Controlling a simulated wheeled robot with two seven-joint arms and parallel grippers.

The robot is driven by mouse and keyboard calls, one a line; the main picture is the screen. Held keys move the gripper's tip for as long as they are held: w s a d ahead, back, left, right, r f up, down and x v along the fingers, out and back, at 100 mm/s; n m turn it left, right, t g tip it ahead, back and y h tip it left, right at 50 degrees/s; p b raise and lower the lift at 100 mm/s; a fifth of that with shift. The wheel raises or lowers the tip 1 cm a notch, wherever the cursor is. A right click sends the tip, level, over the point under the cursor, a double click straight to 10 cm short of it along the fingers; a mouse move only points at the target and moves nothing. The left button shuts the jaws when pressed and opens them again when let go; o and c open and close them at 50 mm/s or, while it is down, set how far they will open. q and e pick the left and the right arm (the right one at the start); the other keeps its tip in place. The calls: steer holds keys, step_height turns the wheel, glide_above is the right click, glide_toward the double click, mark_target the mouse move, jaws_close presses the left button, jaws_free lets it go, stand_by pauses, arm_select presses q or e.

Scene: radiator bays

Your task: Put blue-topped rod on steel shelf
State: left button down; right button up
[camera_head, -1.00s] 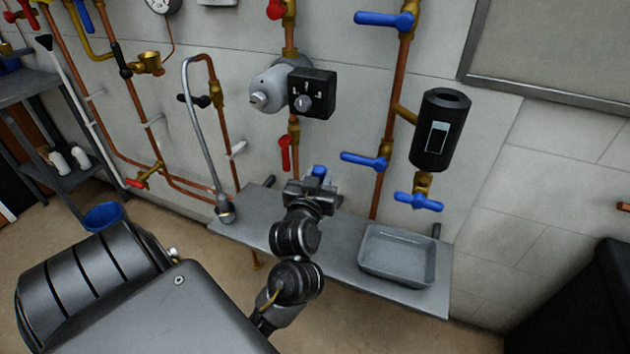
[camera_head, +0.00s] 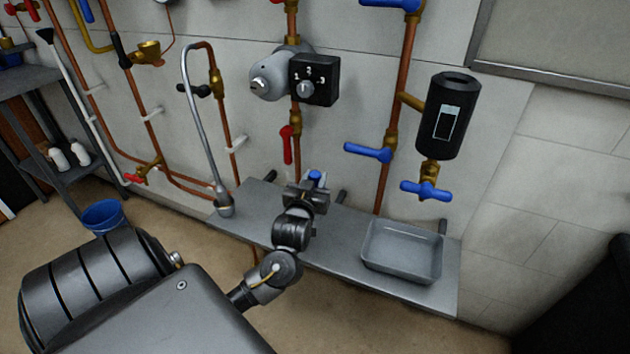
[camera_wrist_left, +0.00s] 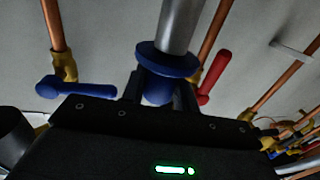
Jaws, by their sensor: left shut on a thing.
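My left gripper (camera_head: 308,194) is shut on the blue-topped rod, over the back part of the grey steel shelf (camera_head: 342,238) on the wall. In the head view only the rod's blue top (camera_head: 316,176) shows above the jaws; its shaft is hidden. In the left wrist view the blue grip and collar (camera_wrist_left: 166,62) sit between the fingers (camera_wrist_left: 160,92), and the grey metal shaft (camera_wrist_left: 182,22) runs out of the top edge. I cannot tell whether the rod touches the shelf. My right gripper is not in view.
A grey tray (camera_head: 402,252) stands on the shelf's right part, and a curved metal spout (camera_head: 196,125) reaches down at its left end. Copper pipes, a red lever (camera_head: 287,145) and blue valves (camera_head: 368,152) are above. Bare shelf lies between gripper and tray.

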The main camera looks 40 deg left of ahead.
arm_select(q)
steer(key=shift+f, duration=0.1)
steer(key=c, duration=1.1)
jaws_free()
steer(key=shift+o, duration=0.2)
steer(key=shift+r, duration=0.2)
steer(key=shift+s+d, duration=0.25)
steer(key=shift+s, duration=0.05)
steer(key=p+v, duration=0.1)
steer(key=v, duration=1)
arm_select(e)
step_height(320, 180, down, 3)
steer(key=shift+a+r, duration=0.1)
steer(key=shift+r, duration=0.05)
